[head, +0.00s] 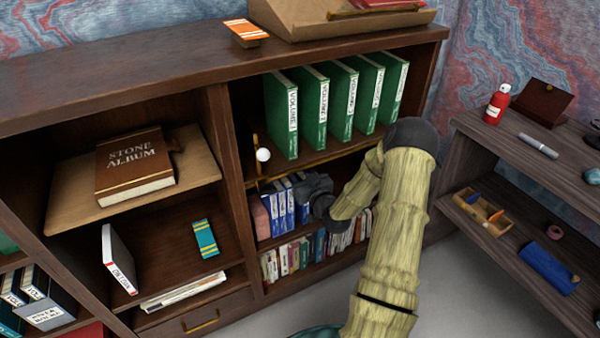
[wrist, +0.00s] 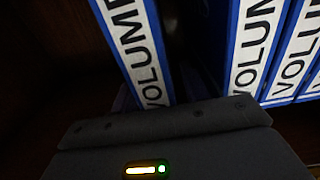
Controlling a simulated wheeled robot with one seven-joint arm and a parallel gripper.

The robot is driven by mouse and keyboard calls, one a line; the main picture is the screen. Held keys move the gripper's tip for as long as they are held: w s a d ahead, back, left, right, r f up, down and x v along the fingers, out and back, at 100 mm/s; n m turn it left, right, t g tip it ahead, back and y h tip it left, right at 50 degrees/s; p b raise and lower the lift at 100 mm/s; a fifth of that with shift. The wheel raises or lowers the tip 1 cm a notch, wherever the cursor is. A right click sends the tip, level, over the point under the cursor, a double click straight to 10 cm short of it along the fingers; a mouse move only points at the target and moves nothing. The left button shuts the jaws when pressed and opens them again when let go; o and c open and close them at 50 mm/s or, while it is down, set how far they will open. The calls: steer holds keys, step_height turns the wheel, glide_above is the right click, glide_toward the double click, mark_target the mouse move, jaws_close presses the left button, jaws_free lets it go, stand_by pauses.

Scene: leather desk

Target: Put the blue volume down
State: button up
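Several blue volumes with white spine labels (head: 281,208) stand on the middle shelf of the right bookcase section, under the green volumes. My gripper (head: 316,190) is at the front of this shelf, at the right end of the blue row. In the wrist view one blue volume (wrist: 132,45) stands at the left, apart from other blue volumes (wrist: 250,50) at the right, with a dark gap between. My dark gripper body (wrist: 165,135) covers their lower ends. The fingertips are hidden, so I cannot tell whether they hold a volume.
Green volumes (head: 318,105) stand on the shelf above, and a row of small books (head: 300,255) is below. A pinkish block (head: 260,218) is left of the blue volumes. A stone album (head: 135,165) lies on a board at left. A side desk (head: 470,150) stands at right.

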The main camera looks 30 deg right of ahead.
steer(key=shift+r, duration=0.15)
steer(key=s+p, duration=0.1)
steer(key=s, duration=1.1)
steer(key=shift+d+p, duration=0.2)
steer(key=shift+p, duration=0.2)
steer(key=shift+w, duration=0.1)
